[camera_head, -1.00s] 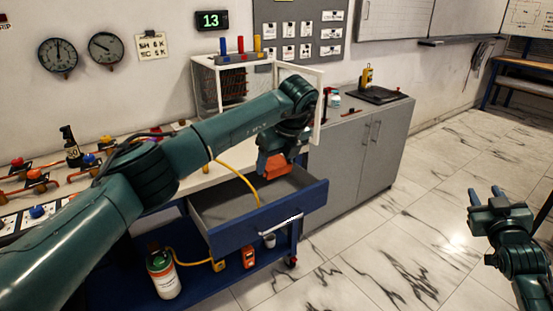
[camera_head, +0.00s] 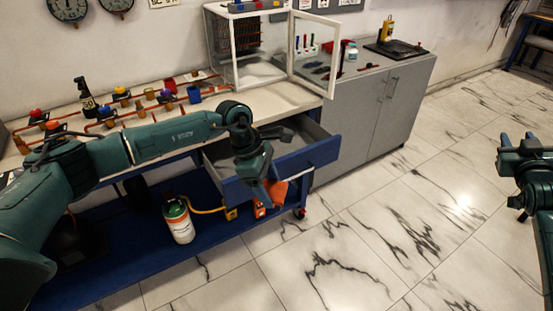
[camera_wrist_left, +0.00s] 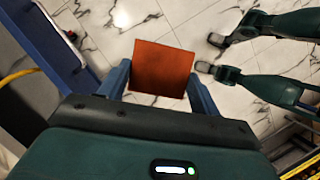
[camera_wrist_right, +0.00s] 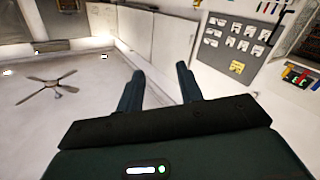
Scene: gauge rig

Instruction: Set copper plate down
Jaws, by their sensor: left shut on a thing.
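The copper plate (camera_wrist_left: 162,68) is a flat orange-brown square, held between the two fingers of my left gripper (camera_wrist_left: 160,88) in the left wrist view. In the head view the left gripper (camera_head: 268,185) hangs in front of the open drawer, and the plate (camera_head: 278,192) shows partly behind its fingers. The plate is in the air, with marble floor beyond it. My right gripper (camera_wrist_right: 158,88) is open and empty, its fingers apart in the right wrist view. In the head view the right gripper (camera_head: 525,145) is at the far right, over the floor.
A blue drawer (camera_head: 318,155) stands open from the workbench (camera_head: 283,94). A white glazed cabinet (camera_head: 222,45) with its door (camera_head: 318,50) swung open stands on the bench. A gas bottle (camera_head: 178,220) is on the lower shelf. Grey cupboards (camera_head: 375,110) stand to the right.

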